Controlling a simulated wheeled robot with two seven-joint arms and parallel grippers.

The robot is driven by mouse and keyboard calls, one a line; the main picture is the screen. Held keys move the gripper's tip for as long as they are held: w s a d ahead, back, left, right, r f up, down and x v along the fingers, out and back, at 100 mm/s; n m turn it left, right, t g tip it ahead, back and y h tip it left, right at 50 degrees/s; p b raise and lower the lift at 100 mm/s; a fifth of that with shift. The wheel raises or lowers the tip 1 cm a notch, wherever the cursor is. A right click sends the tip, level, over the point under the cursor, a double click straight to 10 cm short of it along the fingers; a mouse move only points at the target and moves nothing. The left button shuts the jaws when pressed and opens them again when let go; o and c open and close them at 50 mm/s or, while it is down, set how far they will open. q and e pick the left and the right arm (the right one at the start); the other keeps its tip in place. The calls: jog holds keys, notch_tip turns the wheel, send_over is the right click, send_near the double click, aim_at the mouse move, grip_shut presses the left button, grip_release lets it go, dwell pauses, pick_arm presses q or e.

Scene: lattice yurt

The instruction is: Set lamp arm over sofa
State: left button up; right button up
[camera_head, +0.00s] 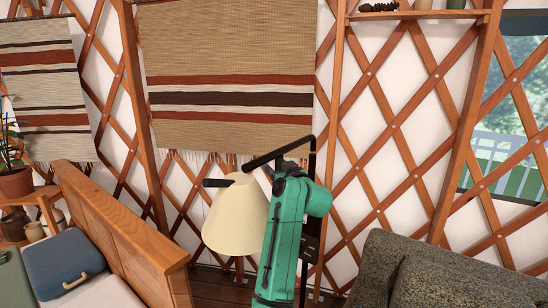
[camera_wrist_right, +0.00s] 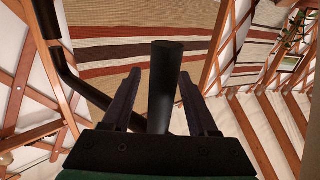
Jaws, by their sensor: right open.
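The lamp has a cream shade (camera_head: 234,218), a black arm (camera_head: 280,152) and a black upright post (camera_head: 305,225), in the middle of the head view. A short black bar (camera_head: 216,183) sticks out left of the shade's top. In the right wrist view, my right gripper (camera_wrist_right: 160,74) is open, with a black rod (camera_wrist_right: 164,85) of the lamp between its fingers; contact cannot be told. In the head view my green right arm hides part of the lamp, and the fingers are hard to make out. The dark speckled sofa (camera_head: 378,262) is at the lower right. My left gripper is out of view.
A wooden bed-like frame (camera_head: 130,235) with a blue cushion (camera_head: 70,262) stands at the left. A potted plant (camera_head: 15,182) is beyond it. The lattice wall with striped hangings (camera_head: 230,60) is close behind the lamp. A shelf (camera_head: 420,15) is at the upper right.

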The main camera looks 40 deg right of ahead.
jog(key=shift+w+r, duration=0.1)
jog(key=shift+r, duration=0.1)
jog(key=shift+s+a+r, duration=0.15)
jog(key=shift+s, duration=0.15)
jog(key=shift+c, duration=0.5)
jog(key=shift+w, duration=0.1)
jog(key=c, duration=0.5)
grip_shut()
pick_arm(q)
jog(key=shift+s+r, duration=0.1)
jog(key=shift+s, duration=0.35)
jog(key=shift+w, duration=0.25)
pick_arm(e)
jog(key=shift+w, duration=0.1)
